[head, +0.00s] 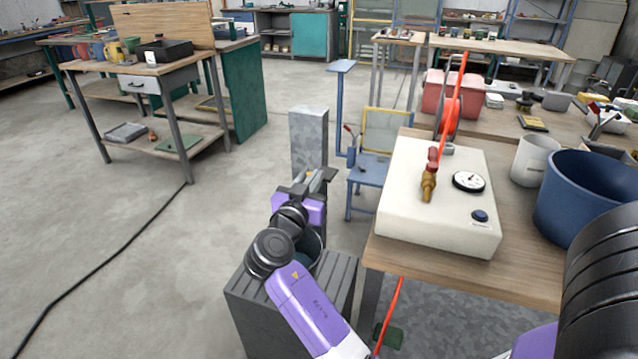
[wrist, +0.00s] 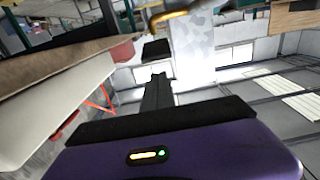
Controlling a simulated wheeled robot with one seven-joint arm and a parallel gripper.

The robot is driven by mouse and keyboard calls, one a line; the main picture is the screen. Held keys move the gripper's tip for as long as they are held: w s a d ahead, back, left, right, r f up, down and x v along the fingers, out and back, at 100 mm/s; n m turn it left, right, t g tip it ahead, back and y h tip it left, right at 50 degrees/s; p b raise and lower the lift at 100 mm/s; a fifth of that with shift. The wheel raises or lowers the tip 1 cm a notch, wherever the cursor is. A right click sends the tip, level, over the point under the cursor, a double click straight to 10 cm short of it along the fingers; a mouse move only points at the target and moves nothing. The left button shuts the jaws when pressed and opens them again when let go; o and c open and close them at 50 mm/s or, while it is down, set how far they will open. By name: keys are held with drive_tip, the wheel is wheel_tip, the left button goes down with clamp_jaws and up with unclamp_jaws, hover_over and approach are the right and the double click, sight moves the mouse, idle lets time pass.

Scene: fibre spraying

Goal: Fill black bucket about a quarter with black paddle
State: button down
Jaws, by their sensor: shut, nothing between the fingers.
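My gripper (head: 312,180) is shut and empty, in front of the grey mottled post. In the wrist view its dark fingers (wrist: 158,82) point at the post. A small black plate (wrist: 156,49), which looks like the black paddle, shows just beyond the fingertips under a brass bent spout (wrist: 185,18). A narrow gap shows between fingertips and plate; depth is hard to judge. A dark bucket (head: 317,254) stands on a grey slatted block, partly hidden behind my arm. Its inside looks bluish; I cannot tell how full it is.
The grey post (head: 309,135) stands behind the slatted block (head: 252,307). To the right is a wooden bench (head: 525,281) with a white box (head: 437,200), red valve and gauge, and a large blue tub (head: 580,195). Floor at left is open, with a black cable.

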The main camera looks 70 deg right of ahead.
drive_tip(key=a, duration=0.8)
drive_tip(key=shift+s+b, duration=0.35)
drive_tip(key=shift+b, duration=0.05)
drive_tip(key=shift+r, duration=0.1)
